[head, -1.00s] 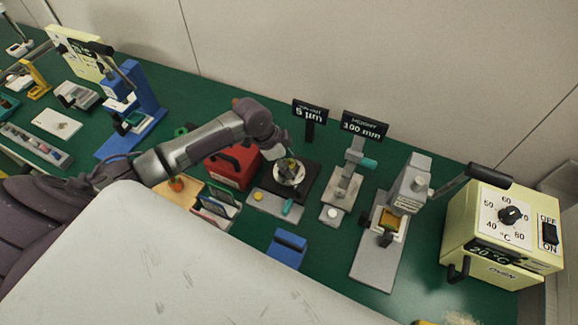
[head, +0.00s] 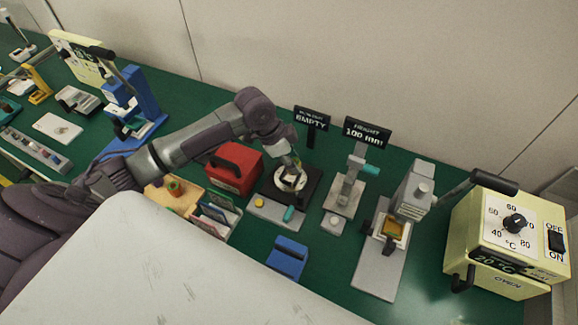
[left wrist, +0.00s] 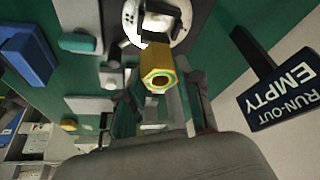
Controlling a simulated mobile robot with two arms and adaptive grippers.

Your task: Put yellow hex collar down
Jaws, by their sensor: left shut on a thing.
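The yellow hex collar (left wrist: 160,78) is held in my left gripper (left wrist: 165,100), its hexagonal end and round bore facing the left wrist camera. In the head view my left gripper (head: 292,158) is above the round pale plate (head: 290,180) of the black run-out gauge, and the collar is small and partly hidden there. In the left wrist view the plate (left wrist: 178,32) lies beyond the collar, which appears lifted off it. The run-out sign (head: 312,117) reads EMPTY. My right gripper is not in view.
Close around the gauge stand a red box with a black handle (head: 233,168), a height stand (head: 347,190) and a grey press (head: 405,205). A blue block (head: 287,257) is in front. The cream oven (head: 508,240) is at the right. Green bench between them is free.

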